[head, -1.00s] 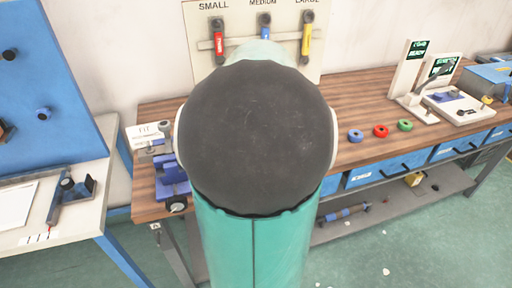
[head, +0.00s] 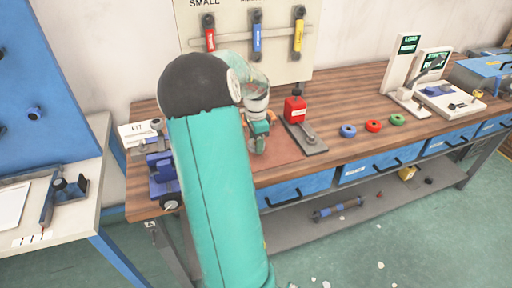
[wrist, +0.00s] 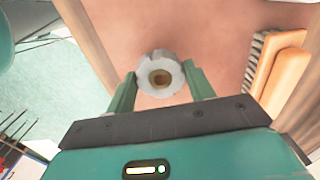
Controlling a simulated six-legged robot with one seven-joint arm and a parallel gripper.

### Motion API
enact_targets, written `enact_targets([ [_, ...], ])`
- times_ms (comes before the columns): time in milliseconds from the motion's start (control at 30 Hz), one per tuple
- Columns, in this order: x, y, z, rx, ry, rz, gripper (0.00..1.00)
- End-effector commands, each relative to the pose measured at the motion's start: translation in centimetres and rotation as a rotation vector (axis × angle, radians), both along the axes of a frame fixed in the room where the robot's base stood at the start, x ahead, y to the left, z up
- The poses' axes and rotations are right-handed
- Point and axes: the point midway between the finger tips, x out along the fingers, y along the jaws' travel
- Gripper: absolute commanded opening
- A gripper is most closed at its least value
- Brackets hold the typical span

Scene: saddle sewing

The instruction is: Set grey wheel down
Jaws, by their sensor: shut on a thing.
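The grey wheel (wrist: 160,74) is a pale scalloped disc with a brown centre hole. In the wrist view it sits between the two green fingers of my gripper (wrist: 161,90), which is shut on it. Behind it is a reddish-brown mat (wrist: 215,30) on the bench. In the head view my gripper (head: 258,145) is low over the mat (head: 285,150), near the bench's front edge. I cannot tell whether the wheel touches the mat. The wheel is not clear in the head view.
A red block on a metal base (head: 295,108) stands right of my gripper. Blue, red and green rings (head: 373,126) lie farther right. A blue vise (head: 162,175) is at the left. An orange-handled brush (wrist: 275,65) lies right of the wheel in the wrist view.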

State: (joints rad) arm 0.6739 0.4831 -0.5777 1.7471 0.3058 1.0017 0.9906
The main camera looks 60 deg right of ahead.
Motion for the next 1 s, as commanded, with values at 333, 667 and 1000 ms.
enact_targets([
  [333,0.0,0.0,-2.9,-0.001,0.0,-0.001,0.26],
  [667,-0.1,0.0,-3.3,-0.001,0.001,0.0,0.69],
  [1000,0.0,0.0,-3.1,0.0,0.0,0.0,0.75],
])
